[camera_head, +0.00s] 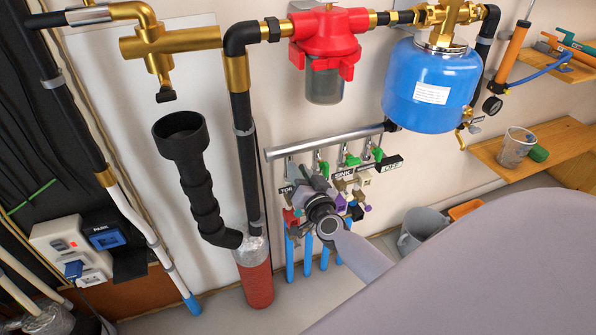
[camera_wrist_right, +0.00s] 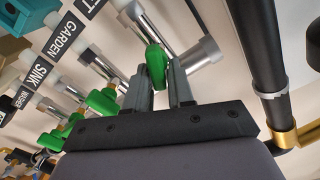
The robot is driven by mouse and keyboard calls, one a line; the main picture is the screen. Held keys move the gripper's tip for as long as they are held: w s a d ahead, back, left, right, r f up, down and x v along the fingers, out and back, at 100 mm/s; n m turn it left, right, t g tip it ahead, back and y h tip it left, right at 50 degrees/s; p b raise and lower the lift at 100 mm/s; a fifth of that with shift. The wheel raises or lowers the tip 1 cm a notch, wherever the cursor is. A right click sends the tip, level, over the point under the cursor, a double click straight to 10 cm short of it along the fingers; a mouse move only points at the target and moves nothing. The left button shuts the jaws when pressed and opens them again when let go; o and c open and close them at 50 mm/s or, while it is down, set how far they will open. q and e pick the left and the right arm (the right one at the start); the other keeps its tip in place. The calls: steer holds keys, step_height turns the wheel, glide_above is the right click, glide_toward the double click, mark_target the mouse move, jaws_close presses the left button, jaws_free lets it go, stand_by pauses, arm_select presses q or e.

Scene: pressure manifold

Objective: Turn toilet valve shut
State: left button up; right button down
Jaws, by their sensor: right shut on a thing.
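The manifold (camera_head: 325,143) is a horizontal grey pipe on the wall with several valves with green handles below it. The toilet label (camera_head: 287,189), partly hidden and reading "TOI", is at its left end. My right gripper (camera_head: 303,178) is at this left end, covering the valve there. In the right wrist view my right gripper (camera_wrist_right: 160,75) is shut on the green handle of the toilet valve (camera_wrist_right: 155,62), one finger on each side. The label beside this valve is cut off, ending in "T". My left gripper is not in view.
Neighbouring green valve handles (camera_wrist_right: 102,101) stand close by, with labels for garden (camera_wrist_right: 60,40) and sink. A blue tank (camera_head: 432,85) and a red filter (camera_head: 328,38) hang above. A thick black pipe (camera_head: 245,150) runs down left of the manifold.

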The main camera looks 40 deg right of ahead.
steer(key=m, duration=0.3)
steer(key=shift+s+d+f, duration=0.1)
steer(key=shift+f, duration=0.1)
steer(key=m, duration=0.2)
steer(key=shift+d+f+m+b, duration=0.15)
steer(key=shift+m+b, duration=0.25)
steer(key=shift+d+f+m+b, duration=0.15)
steer(key=shift+m+b, duration=0.15)
steer(key=shift+m, duration=0.85)
steer(key=shift+a+f+m+b, duration=0.15)
steer(key=shift+m+b, duration=0.15)
steer(key=shift+m, duration=0.8)
steer(key=shift+d+f+m+b, duration=0.15)
steer(key=shift+m+b, duration=0.15)
steer(key=shift+m, duration=0.85)
steer(key=c, duration=1.1)
jaws_free()
steer(key=shift+c, duration=0.2)
steer(key=shift+s, duration=0.1)
